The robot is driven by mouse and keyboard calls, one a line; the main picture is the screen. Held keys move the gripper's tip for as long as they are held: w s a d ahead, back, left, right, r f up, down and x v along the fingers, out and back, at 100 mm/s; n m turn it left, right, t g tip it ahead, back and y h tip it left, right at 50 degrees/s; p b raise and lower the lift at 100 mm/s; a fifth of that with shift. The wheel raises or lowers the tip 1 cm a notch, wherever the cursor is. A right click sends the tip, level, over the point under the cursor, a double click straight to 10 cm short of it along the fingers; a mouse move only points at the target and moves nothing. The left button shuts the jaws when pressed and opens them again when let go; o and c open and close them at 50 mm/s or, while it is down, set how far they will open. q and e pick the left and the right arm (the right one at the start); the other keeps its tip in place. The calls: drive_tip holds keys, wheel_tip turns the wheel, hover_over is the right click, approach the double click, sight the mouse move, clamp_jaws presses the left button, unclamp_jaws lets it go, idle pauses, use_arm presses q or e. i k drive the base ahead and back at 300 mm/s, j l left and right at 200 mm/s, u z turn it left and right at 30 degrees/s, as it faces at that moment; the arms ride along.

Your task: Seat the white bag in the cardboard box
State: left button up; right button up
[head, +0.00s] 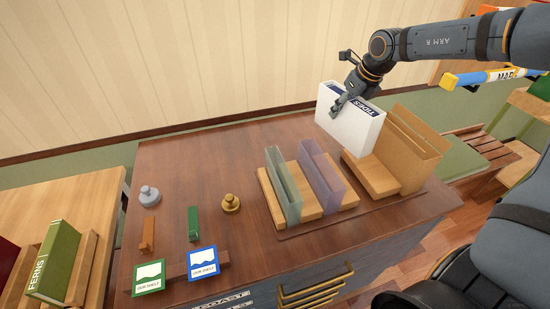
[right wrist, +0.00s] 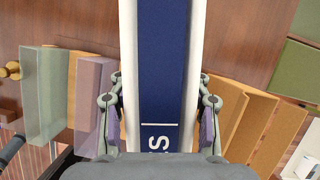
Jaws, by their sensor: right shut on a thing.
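I see no soft white bag; the white thing is a flat, book-like slab (head: 352,125) with a dark blue, lettered top edge. My right gripper (head: 340,103) is shut on it, with one finger on each broad side, as the right wrist view shows along its blue edge (right wrist: 162,60). The slab stands on edge, slightly tilted, left of the tan cardboard box (head: 408,160), which has tall, thin walls. A lower tan block (head: 370,178) lies before the box. I cannot tell whether the slab's lower edge touches the block. My left gripper is out of view.
A wooden rack (head: 325,205) with a green-grey panel (head: 284,184) and a purple panel (head: 321,174) stands left of the box. A brass knob (head: 230,203), a grey knob (head: 149,195) and two small cards (head: 202,262) sit farther left. The table's back left is clear.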

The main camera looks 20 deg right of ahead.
sight(411, 172)
drive_tip(key=k+l+u, duration=0.1)
drive_tip(key=l+u, duration=0.25)
drive_tip(key=l, duration=0.15)
drive_tip(key=k+l+u, duration=0.15)
drive_tip(key=l+u, duration=0.2)
drive_tip(key=l, duration=0.15)
drive_tip(key=k+l+u, duration=0.2)
drive_tip(key=l+u, duration=0.15)
drive_tip(key=l, duration=0.15)
drive_tip(key=k+l+u, duration=0.5)
drive_tip(key=l+u, duration=0.2)
drive_tip(key=i+j+u, duration=0.1)
drive_tip(key=i+j, duration=0.15)
drive_tip(key=i, duration=0.1)
